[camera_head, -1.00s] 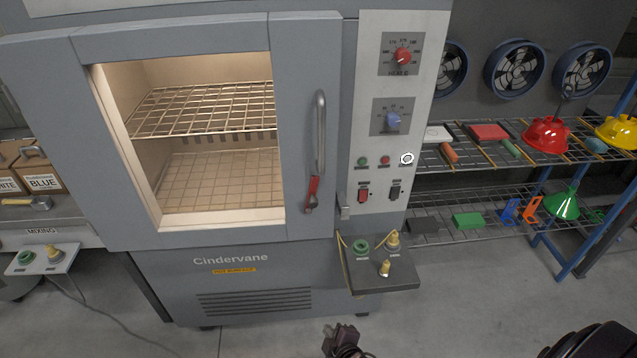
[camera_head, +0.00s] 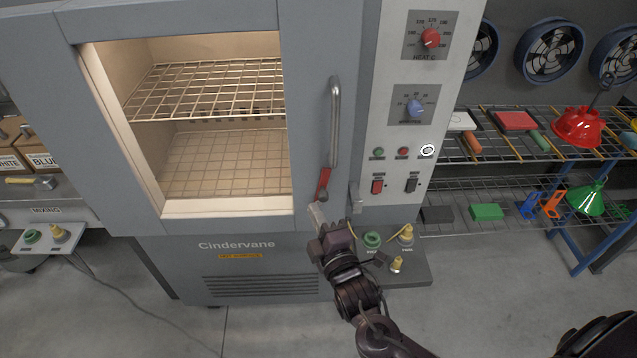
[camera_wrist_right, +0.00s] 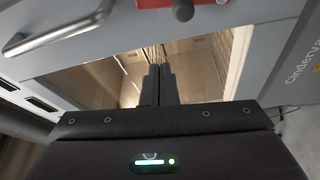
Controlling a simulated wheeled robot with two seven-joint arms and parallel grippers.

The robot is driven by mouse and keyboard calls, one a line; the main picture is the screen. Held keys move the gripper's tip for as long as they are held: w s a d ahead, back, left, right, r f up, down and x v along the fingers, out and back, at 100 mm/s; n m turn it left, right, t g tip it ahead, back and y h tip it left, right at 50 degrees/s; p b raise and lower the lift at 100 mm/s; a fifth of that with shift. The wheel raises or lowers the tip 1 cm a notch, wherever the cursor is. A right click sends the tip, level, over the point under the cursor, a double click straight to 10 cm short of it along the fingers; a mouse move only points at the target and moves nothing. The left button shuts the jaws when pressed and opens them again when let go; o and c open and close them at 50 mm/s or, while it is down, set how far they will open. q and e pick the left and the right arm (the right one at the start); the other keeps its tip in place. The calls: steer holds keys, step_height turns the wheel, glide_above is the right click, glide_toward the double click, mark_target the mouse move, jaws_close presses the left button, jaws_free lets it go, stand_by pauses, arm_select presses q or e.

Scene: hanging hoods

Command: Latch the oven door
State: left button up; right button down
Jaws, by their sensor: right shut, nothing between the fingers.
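The grey oven door (camera_head: 305,110) with its large window fills the left and middle of the head view. Its long metal handle (camera_head: 335,122) is upright on the right side of the door. Below the handle is the red latch lever (camera_head: 323,184), which slants down to a dark pivot knob. The catch (camera_head: 356,196) is on the frame to the right. My right gripper (camera_head: 317,213) is shut and empty, just below the lever's lower end. In the right wrist view the shut fingers (camera_wrist_right: 158,80) point toward the window, and part of the handle (camera_wrist_right: 60,35) shows at upper left.
A control panel (camera_head: 405,205) with knobs and switches is right of the door. A wire rack (camera_head: 475,215) with funnels and blocks stands at right. Grey floor lies open in front.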

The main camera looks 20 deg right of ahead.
mark_target(314, 173)
steer(key=w+p, duration=0.1)
steer(key=w, duration=0.5)
steer(key=w+r+p, duration=0.1)
steer(key=w, duration=0.2)
steer(key=shift+w+a+p, duration=0.15)
steer(key=shift+a+p, duration=0.05)
steer(key=shift+p, duration=0.15)
steer(key=d+p, duration=0.2)
steer(key=shift+d+f, duration=0.35)
steer(key=shift+f, duration=0.05)
steer(key=shift+s+d+f, duration=0.15)
steer(key=shift+s+d, duration=0.15)
steer(key=shift+d, duration=0.25)
steer(key=shift+w+a, duration=0.1)
steer(key=shift+d+m, duration=0.3)
